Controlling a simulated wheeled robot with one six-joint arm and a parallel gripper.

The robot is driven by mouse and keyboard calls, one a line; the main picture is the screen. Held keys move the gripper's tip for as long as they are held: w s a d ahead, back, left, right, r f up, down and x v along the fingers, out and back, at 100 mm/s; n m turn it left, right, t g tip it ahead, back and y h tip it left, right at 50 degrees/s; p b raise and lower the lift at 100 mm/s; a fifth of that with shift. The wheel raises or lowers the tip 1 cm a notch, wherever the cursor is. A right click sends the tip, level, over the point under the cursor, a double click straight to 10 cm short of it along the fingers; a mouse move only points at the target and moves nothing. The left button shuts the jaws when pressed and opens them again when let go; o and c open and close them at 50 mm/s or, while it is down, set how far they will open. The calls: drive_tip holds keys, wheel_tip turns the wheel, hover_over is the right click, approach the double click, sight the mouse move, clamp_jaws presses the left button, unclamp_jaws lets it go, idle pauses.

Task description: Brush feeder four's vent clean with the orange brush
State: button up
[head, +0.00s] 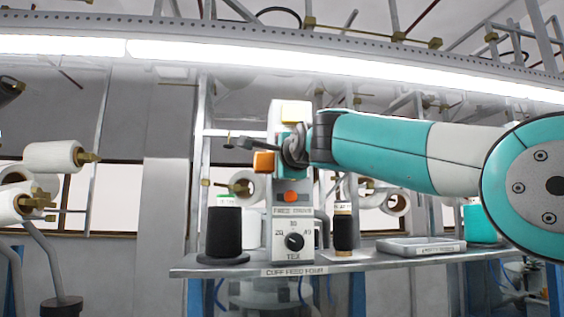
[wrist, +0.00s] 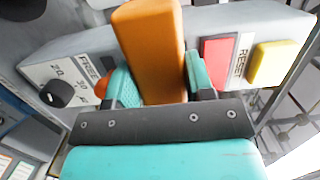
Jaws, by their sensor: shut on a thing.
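My gripper (wrist: 160,78) is shut on the orange brush (wrist: 152,45), with a teal pad on each side of it in the wrist view. In the head view my gripper (head: 286,152) is in front of the upper part of feeder four (head: 291,268), a pale upright box, and the brush (head: 264,162) shows as an orange block at its left edge. Feeder four fills the back of the wrist view (wrist: 220,20). I cannot make out its vent; the brush and gripper cover part of the face. Bristles, and whether they touch, cannot be seen.
Feeder four has a black dial (head: 294,241), an orange knob (head: 291,197), and a red patch (wrist: 218,62) and yellow button (wrist: 271,64) by a RESET label. On the shelf (head: 210,271) stand a black cone (head: 224,232), a dark spool (head: 343,228) and a grey tray (head: 408,246).

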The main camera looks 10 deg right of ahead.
drive_tip(key=shift+d+f+b, duration=0.1)
drive_tip(key=shift+d+b, duration=0.5)
drive_tip(key=shift+d, duration=0.55)
drive_tip(key=shift+s+d, duration=0.1)
drive_tip(key=shift+d, duration=0.85)
drive_tip(key=shift+d+r+b, duration=0.2)
drive_tip(key=shift+d+b, duration=0.15)
drive_tip(key=shift+d, duration=0.15)
drive_tip(key=shift+a+p, duration=0.5)
drive_tip(key=shift+a, duration=2.15)
drive_tip(key=shift+d+b, duration=1.2)
drive_tip(key=shift+d, duration=3.05)
drive_tip(key=shift+a+p, duration=1.05)
drive_tip(key=shift+a, duration=3.2)
